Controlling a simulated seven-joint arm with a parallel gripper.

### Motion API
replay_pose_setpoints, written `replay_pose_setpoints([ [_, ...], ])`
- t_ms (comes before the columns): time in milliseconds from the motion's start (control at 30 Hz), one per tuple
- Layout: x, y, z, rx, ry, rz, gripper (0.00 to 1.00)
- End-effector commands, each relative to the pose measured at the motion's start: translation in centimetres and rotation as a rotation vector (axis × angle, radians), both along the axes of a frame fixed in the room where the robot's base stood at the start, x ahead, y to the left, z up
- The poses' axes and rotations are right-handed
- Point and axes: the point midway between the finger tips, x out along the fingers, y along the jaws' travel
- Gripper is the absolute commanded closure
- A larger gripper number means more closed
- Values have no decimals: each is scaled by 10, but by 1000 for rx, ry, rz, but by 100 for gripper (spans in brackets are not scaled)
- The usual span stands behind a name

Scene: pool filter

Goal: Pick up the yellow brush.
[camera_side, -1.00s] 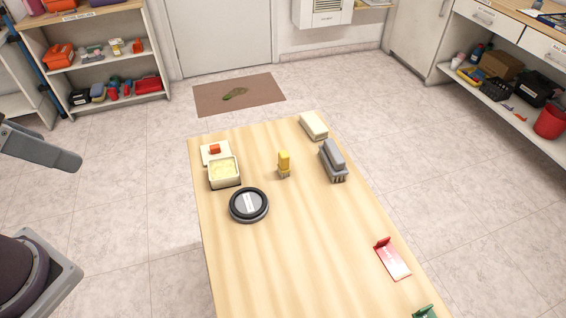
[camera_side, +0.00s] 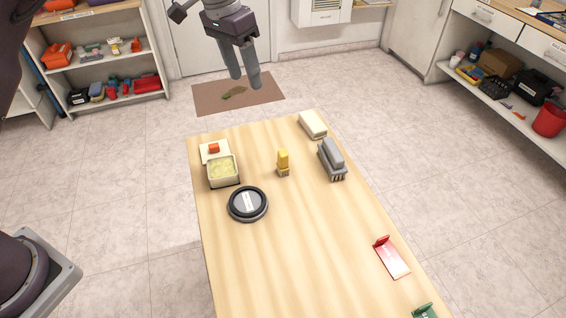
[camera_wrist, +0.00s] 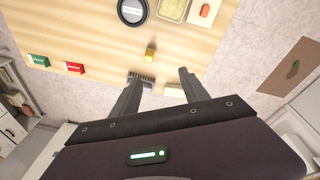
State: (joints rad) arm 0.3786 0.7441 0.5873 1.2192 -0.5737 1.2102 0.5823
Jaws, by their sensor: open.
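The yellow brush (camera_side: 283,159) stands upright on the wooden table (camera_side: 270,260), in its far half, with pale bristles at the bottom. In the wrist view the yellow brush (camera_wrist: 150,54) is small and lies ahead of the fingers, roughly centred between them. My gripper (camera_side: 244,84) is open and empty, with its fingers pointing down. In the side view it shows high in the picture, above the table's far end and apart from the brush. In the wrist view my gripper (camera_wrist: 158,80) has its two fingers spread wide.
A grey brush (camera_side: 332,158) stands right of the yellow one, with a cream block (camera_side: 313,125) behind it. A cream tub (camera_side: 223,170) and a black round lid (camera_side: 248,204) are to the left. Red (camera_side: 391,257) and green (camera_side: 425,311) holders sit at the near right. The table's middle is clear.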

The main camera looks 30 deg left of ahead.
Motion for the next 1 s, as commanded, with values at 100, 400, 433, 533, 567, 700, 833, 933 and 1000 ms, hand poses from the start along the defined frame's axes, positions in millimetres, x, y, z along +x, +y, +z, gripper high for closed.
replay_pose_setpoints([
  [100,27,-39,-80,92,42,-189,47],
  [400,27,-80,-167,165,87,-413,47],
  [433,27,-80,-171,165,87,-412,47],
  [533,26,-79,-186,166,88,-409,47],
  [567,26,-78,-192,166,88,-409,47],
  [700,26,-77,-218,166,87,-407,47],
  [833,26,-77,-228,165,84,-407,47],
  [933,26,-77,-228,164,83,-407,47],
  [1000,26,-77,-228,164,84,-406,47],
])
